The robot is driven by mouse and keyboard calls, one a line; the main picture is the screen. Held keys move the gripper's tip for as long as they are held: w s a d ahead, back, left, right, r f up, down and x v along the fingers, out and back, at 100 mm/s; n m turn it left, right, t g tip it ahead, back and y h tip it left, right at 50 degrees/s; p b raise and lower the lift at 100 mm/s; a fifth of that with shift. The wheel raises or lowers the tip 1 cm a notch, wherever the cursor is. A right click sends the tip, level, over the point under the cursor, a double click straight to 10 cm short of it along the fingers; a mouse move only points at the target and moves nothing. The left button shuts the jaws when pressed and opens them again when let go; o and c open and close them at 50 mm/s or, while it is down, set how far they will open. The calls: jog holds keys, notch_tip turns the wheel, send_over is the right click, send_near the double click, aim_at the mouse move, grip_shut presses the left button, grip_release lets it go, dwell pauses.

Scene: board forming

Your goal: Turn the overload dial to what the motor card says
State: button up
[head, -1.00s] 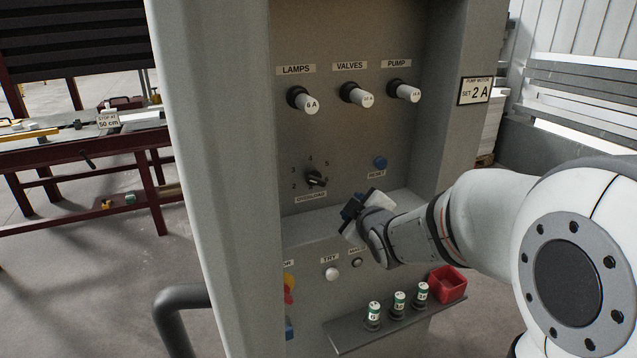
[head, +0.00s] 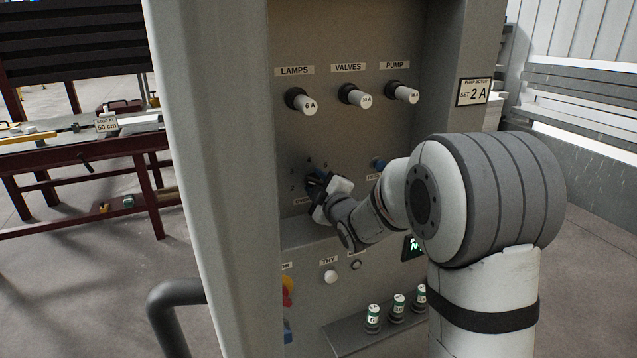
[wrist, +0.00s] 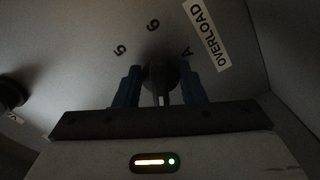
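The dark overload dial (wrist: 162,76) is in the wrist view, with the figures 5 and 6, an A and the OVERLOAD label (wrist: 207,32) near it. My gripper (wrist: 160,92) has its two blue fingers apart, one on each side of the dial's raised grip. I see no clear contact with it. In the head view my gripper (head: 318,186) is at the panel and largely hides the dial, so its setting is hard to read. The pump motor card (head: 474,92) on the cabinet's right side reads SET 2 A.
The LAMPS (head: 303,101), VALVES (head: 357,96) and PUMP (head: 404,93) fuse holders stick out above. The blue reset button (head: 378,164) is close to my arm. Below are the TRY button (head: 330,277) and a shelf (head: 345,338) with several green-banded fuses.

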grip_shut()
jog(key=shift+d, duration=0.2)
jog(key=shift+a, duration=0.15)
jog(key=n+b, duration=0.1)
jog(key=b, duration=0.4)
jog(key=shift+f+n, duration=0.3)
jog(key=shift+n, duration=0.1)
jog(key=n+b, duration=0.2)
jog(key=b, duration=0.3)
jog(key=shift+n, duration=0.3)
jog(key=n+b, duration=0.3)
jog(key=b, duration=0.3)
jog(key=shift+r+n, duration=0.15)
jog(key=shift+n, duration=0.15)
jog(key=n+b, duration=0.3)
jog(key=b, duration=0.1)
jog(key=shift+r+n, duration=0.3)
jog(key=shift+n, duration=0.1)
